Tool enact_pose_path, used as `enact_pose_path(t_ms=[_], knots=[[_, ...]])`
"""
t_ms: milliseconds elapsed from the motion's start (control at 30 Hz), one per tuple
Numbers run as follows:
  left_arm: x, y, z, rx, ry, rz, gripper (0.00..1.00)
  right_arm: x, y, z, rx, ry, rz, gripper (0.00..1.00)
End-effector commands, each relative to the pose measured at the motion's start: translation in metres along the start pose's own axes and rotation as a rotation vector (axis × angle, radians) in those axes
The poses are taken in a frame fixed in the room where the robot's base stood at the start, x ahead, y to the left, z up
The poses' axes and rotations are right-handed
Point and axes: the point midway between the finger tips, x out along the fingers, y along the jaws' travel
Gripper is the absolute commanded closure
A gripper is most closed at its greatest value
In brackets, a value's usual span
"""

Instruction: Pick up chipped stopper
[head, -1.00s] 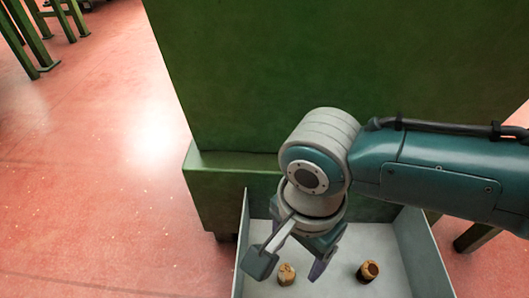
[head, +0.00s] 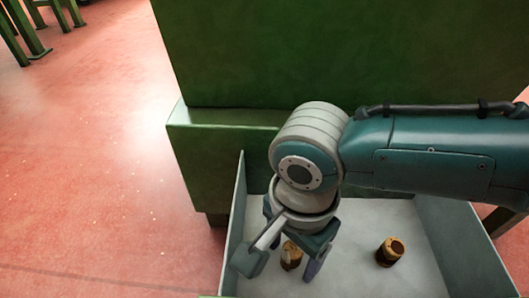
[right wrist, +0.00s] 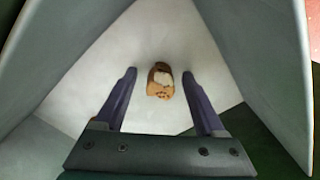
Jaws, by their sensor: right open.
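A brown cork stopper (head: 291,256) with a pale, broken-looking patch sits on the floor of a grey-walled bin (head: 468,245). In the right wrist view this stopper (right wrist: 160,81) lies between the two fingers, with clear gaps on both sides. My right gripper (head: 293,243) points down into the bin, open and empty, over the stopper. In the head view the gripper partly hides the stopper. A second cork stopper (head: 389,252) with a dark band stands to the right, apart from the gripper. My left gripper is not in view.
The bin's left wall (head: 233,225) rises close to my right gripper. A large green cabinet-like body (head: 330,55) stands behind the bin. Bare bin floor lies between the two stoppers. Open reddish floor (head: 100,180) spreads at the left.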

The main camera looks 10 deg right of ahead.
Motion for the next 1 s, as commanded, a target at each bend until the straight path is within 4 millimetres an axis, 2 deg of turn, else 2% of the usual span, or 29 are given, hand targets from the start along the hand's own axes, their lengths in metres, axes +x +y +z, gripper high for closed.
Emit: enact_pose_path(t_ms=[200,833,1000], knots=[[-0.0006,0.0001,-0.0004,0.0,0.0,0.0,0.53,-0.0008,-0.0002,-0.0002,0.0,0.0,-0.001,0.29],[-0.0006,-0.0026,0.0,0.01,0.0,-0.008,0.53,-0.0006,-0.0001,-0.0003,0.0,0.0,0.0,1.0],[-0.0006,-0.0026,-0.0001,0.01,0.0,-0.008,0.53,-0.0006,-0.0001,-0.0003,0.0,0.001,0.0,1.0]])
